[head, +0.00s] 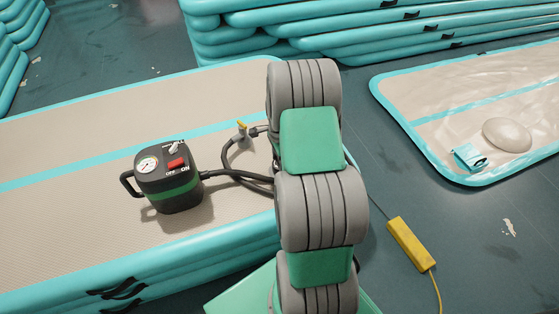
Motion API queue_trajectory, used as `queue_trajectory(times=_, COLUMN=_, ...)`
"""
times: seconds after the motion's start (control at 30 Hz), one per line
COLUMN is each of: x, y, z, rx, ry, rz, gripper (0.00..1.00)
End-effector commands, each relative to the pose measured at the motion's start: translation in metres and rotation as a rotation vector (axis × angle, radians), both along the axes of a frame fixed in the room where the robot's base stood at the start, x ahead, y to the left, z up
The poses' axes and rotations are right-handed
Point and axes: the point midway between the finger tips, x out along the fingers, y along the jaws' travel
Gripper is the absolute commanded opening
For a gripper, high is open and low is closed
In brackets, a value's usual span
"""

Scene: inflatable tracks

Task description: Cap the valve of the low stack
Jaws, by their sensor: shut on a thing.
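The low stack (60,190) of beige-topped, turquoise-edged inflatable tracks fills the left and middle. A black pump (172,186) with a green band, a gauge and a red switch stands on it. A dark hose (235,175) runs from the pump to the right and behind my arm. A small yellow piece (242,127) stands on the stack's top beside a looping hose; I cannot tell whether it is a fitting or a cap. My arm's grey and green links cover the stack's right end. My gripper is hidden, and no valve is clearly visible.
Taller turquoise stacks (400,30) stand behind. A wrinkled single track (455,110) lies at right, with a pale rounded bulge (507,135) and a turquoise and black item (469,157). A yellow box with a cord (411,245) lies on the dark floor.

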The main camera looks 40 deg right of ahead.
Motion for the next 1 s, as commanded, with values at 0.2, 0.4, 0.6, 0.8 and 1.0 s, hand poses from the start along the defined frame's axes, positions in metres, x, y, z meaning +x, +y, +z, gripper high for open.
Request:
queue_trajectory(times=0.2, x=-0.0001, y=0.0000, z=-0.0065, rx=0.000, ry=0.000, rz=0.000, gripper=0.13)
queue_trajectory(times=0.4, x=-0.0001, y=0.0000, z=-0.0085, rx=0.000, ry=0.000, rz=0.009, gripper=0.13)
queue_trajectory(times=0.6, x=-0.0009, y=0.0000, z=-0.0068, rx=0.000, ry=0.001, rz=0.313, gripper=0.13)
queue_trajectory(times=0.8, x=-0.0010, y=-0.0002, z=-0.0085, rx=0.000, ry=-0.001, rz=0.459, gripper=0.13)
queue_trajectory(times=1.0, x=-0.0013, y=-0.0002, z=-0.0073, rx=0.000, ry=0.000, rz=0.564, gripper=0.13)
